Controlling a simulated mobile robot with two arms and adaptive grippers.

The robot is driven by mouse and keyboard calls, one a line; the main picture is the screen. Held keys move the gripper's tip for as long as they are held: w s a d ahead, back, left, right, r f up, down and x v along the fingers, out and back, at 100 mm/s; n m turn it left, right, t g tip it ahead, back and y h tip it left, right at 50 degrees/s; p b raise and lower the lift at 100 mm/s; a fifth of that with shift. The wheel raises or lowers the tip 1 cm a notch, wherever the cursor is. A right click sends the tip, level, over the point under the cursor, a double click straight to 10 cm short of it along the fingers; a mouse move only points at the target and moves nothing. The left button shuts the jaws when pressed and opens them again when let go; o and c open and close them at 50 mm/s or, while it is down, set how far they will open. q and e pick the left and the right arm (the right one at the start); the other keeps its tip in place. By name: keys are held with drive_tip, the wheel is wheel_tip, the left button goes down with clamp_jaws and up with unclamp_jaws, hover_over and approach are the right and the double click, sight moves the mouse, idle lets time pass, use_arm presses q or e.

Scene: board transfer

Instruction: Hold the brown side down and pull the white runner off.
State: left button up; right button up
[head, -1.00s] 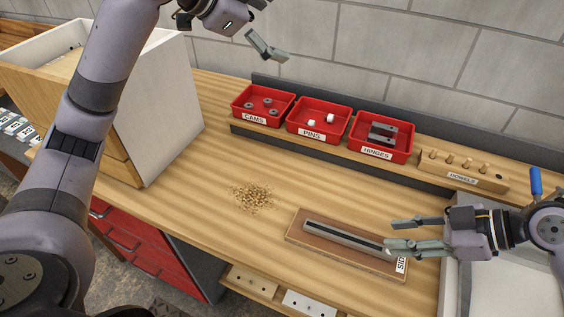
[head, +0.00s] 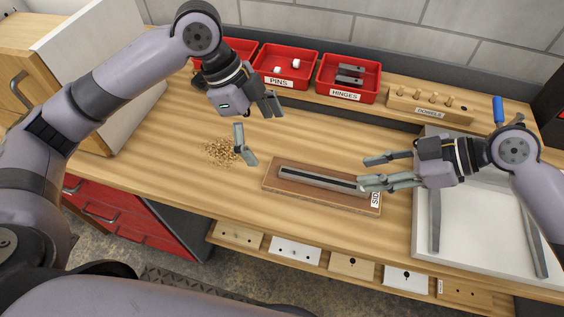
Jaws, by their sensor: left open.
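The brown side (head: 333,203) lies flat on the bench, its label, partly readable as "SID", at the right end. The runner (head: 310,180), a pale grey rail with a dark groove, lies lengthwise on it. My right gripper (head: 364,172) is open at the runner's right end, one finger overlapping that end in the picture and the other farther back. Contact cannot be told. My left gripper (head: 261,136) is open and empty above the bench, behind and left of the side, fingers pointing down.
A sawdust pile (head: 220,152) lies left of the side. A white tray (head: 483,240) with two grey rails stands right. A white-sided cabinet (head: 125,85) stands left.

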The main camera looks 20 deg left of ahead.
sight(324, 180)
use_arm(q)
drive_tip(key=x, duration=1.2)
drive_tip(key=shift+c, duration=0.3)
drive_tip(key=c, duration=1.4)
use_arm(e)
drive_tip(key=shift+o, duration=0.4)
drive_tip(key=shift+a+r, duration=0.15)
drive_tip(key=shift+a, duration=0.35)
drive_tip(key=a+h, duration=0.2)
drive_tip(key=a, duration=0.1)
drive_tip(key=a+r+g+h, duration=0.1)
drive_tip(key=a+h, duration=0.2)
drive_tip(key=s+a+r+h, duration=0.1)
drive_tip(key=a+h, duration=0.1)
drive_tip(key=a, duration=0.1)
drive_tip(key=shift+s+n+h, duration=0.1)
drive_tip(key=shift+n+h, duration=0.2)
drive_tip(key=shift+n, duration=0.1)
drive_tip(key=shift+w+d+f+m+t+h, duration=0.15)
drive_tip(key=shift+f+h, duration=0.3)
drive_tip(key=shift+f, duration=0.9)
drive_tip(key=shift+w+d+f+m+t+h, duration=0.1)
drive_tip(key=shift+w+f+t+h, duration=0.3)
drive_tip(key=shift+f, duration=1)
drive_tip(key=shift+w+d+f+m+g+h, duration=0.15)
drive_tip(key=shift+f+h, duration=0.4)
drive_tip(key=shift+f, duration=0.8)
